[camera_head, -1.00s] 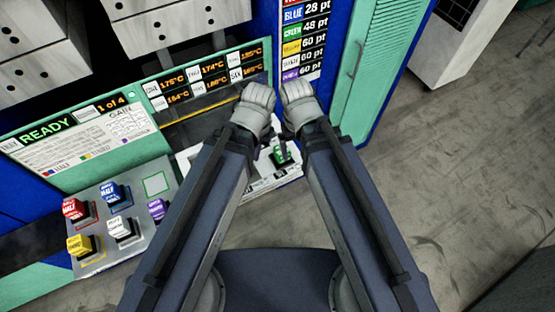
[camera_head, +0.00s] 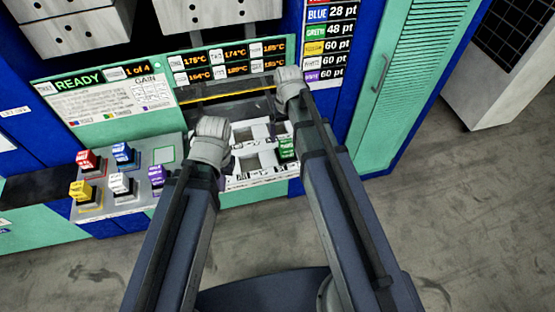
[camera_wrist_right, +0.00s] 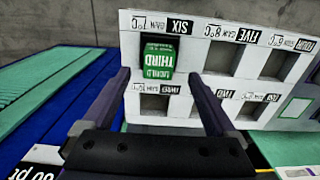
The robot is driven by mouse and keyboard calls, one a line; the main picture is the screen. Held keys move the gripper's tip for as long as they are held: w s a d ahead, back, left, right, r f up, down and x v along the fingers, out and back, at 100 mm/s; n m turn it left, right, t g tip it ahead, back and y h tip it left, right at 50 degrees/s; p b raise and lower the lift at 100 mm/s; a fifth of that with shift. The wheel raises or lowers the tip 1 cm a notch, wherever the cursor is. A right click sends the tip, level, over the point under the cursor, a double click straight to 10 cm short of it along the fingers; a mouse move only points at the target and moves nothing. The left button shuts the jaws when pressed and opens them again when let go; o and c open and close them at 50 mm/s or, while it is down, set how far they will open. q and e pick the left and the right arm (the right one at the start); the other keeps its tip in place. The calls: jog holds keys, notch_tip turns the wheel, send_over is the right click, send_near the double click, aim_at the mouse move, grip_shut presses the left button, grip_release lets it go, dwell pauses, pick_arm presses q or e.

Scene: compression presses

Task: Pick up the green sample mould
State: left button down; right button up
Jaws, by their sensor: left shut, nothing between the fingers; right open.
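The green sample mould (camera_head: 287,149) sits in the white slotted tray (camera_head: 262,177), at its right side in the head view. In the right wrist view the green mould (camera_wrist_right: 158,58) is in the compartment marked SIX, with its label upside down. My right gripper (camera_wrist_right: 158,75) is open, with its two fingers apart on either side of the mould's line and nothing between them. In the head view my right forearm partly covers the mould's right side. My left gripper (camera_head: 226,162) is shut and empty, at the tray's left side.
Red (camera_head: 85,161), blue (camera_head: 123,154), yellow (camera_head: 80,190), white (camera_head: 120,184) and purple (camera_head: 156,176) blocks stand on a grey panel at left. The tray's other visible compartments look empty. A green cabinet (camera_head: 425,85) stands at right.

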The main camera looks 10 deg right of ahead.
aim_at(286, 144)
jog(key=shift+a+f+b, duration=0.1)
jog(key=shift+f+b, duration=0.4)
jog(key=shift+f, duration=0.05)
jog(key=f+b, duration=0.7)
jog(key=shift+d, duration=0.2)
jog(key=shift+r, duration=0.1)
jog(key=shift+c, duration=0.3)
grip_shut()
dwell(0.5)
